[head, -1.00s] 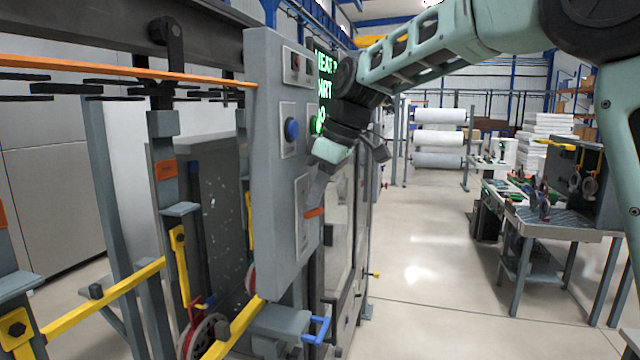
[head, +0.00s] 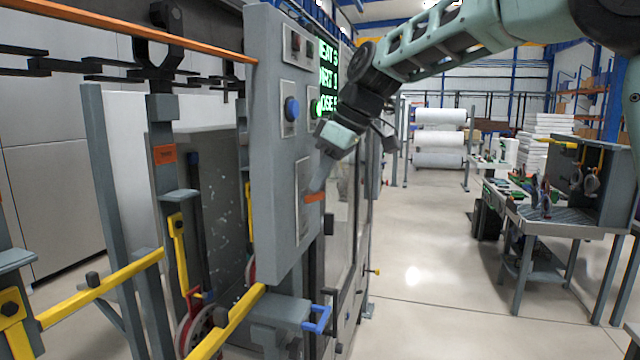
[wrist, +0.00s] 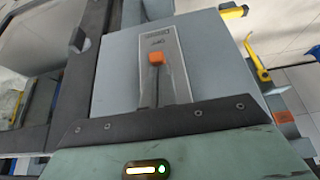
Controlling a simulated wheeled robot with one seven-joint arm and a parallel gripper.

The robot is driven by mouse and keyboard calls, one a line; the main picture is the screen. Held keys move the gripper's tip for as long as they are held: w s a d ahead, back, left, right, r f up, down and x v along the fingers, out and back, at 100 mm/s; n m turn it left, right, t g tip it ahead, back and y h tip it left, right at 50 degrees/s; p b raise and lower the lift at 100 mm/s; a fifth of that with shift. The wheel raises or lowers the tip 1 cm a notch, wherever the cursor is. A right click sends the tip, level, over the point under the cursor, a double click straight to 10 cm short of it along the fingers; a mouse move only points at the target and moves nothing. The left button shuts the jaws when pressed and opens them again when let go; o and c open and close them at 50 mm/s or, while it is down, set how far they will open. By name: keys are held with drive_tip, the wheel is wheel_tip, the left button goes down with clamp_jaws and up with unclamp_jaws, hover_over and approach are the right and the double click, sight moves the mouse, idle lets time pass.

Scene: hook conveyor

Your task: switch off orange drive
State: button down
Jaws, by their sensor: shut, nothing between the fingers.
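The orange drive lever (head: 315,197) sits on a pale slotted plate (head: 303,222) low on the grey control panel (head: 262,170). In the wrist view its orange knob (wrist: 156,58) shows at the upper part of the plate (wrist: 172,70), with the slot running below it. My gripper (head: 318,184) is shut and empty. It points down toward the panel's face, just above the orange knob in the head view. Whether it touches the knob or plate I cannot tell. In the wrist view the gripper body covers the bottom of the picture.
Yellow bars (head: 100,290) and an overhead orange rail (head: 120,38) lie left. A workbench (head: 560,215) stands right, with open floor between.

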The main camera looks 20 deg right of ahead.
drive_tip(key=t+y+b, duration=0.1)
drive_tip(key=b, duration=0.4)
drive_tip(key=d+f+t+y+b, duration=0.1)
drive_tip(key=b, duration=0.4)
drive_tip(key=s+t+y+b, duration=0.1)
drive_tip(key=y+b, duration=0.1)
drive_tip(key=b, duration=0.3)
drive_tip(key=shift+d+f+b, duration=0.2)
drive_tip(key=shift+f+b, duration=0.1)
drive_tip(key=shift+f, duration=0.1)
drive_tip(key=shift+w+a+r+p, duration=0.3)
drive_tip(key=shift+w+a+p, duration=0.1)
drive_tip(key=shift+a, duration=0.15)
